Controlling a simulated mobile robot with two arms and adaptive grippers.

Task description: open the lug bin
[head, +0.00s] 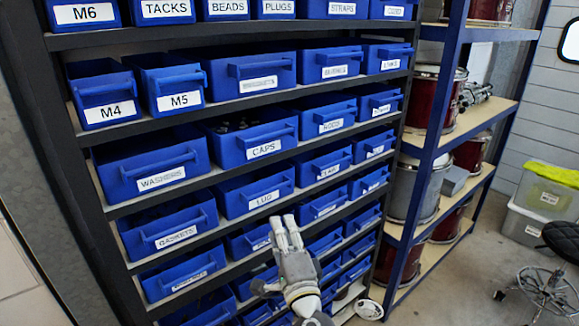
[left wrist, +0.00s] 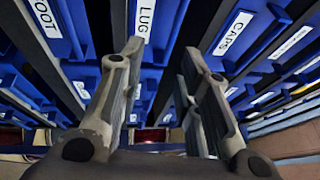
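The lug bin (head: 238,204) is a blue bin with a white LUG label and a bar handle across its front. It sits on its shelf below the caps bin (head: 230,149), its front roughly in line with its neighbours. My left gripper (head: 283,218) is below and right of the LUG label in the head view, with its fingers pointing up toward the rack. In the left wrist view the two fingers (left wrist: 160,50) are spread with nothing between them, and the lug bin (left wrist: 166,28) shows beyond the gap. I see no contact with the handle. My right gripper is not in view.
Blue labelled bins fill the dark rack, including washers (head: 145,165) to the left and gaskets (head: 165,222) lower left. A shelf with red drums (head: 425,98) stands to the right. A stool (head: 545,285) and stacked totes (head: 540,200) are at far right.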

